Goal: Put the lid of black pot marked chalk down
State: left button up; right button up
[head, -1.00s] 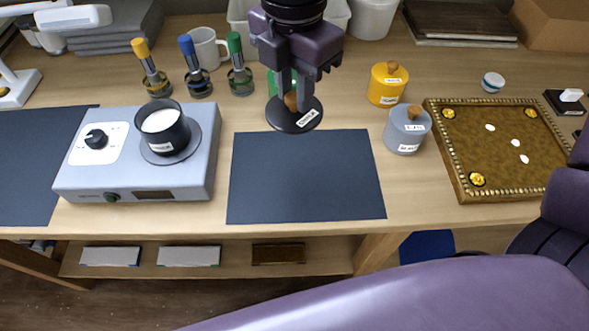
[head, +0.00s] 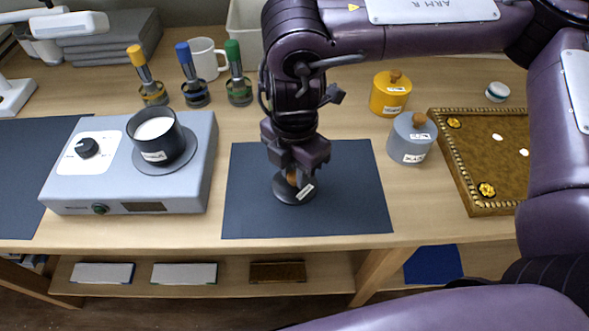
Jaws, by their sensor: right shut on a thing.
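The black lid (head: 291,193) with a wooden knob and a white label is over the middle of the dark mat (head: 350,200). My right gripper (head: 293,178) points down and is shut on the lid's knob. The lid looks level and low; I cannot tell whether it touches the mat. The black pot (head: 157,138), lidless with white contents and a white label, stands on the round plate of the grey hot plate (head: 205,170) at the left. My left gripper is not in view.
A yellow lidded pot (head: 389,100) and a grey lidded pot (head: 410,145) stand right of the mat, beside a brown studded board (head: 455,165). Bottles with yellow, blue (head: 190,80) and green tops and a white mug (head: 207,60) stand behind. The mat is bare around the lid.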

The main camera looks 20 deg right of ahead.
aim_at(294, 175)
jog(key=shift+f, duration=0.15)
jog(key=o, duration=1)
jog(key=shift+c, duration=0.2)
jog(key=shift+r, duration=0.45)
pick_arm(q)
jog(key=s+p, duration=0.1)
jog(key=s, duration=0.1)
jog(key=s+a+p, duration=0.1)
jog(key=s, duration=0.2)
pick_arm(e)
notch_tip(294, 175, up, 12)
jog(key=shift+f, duration=0.25)
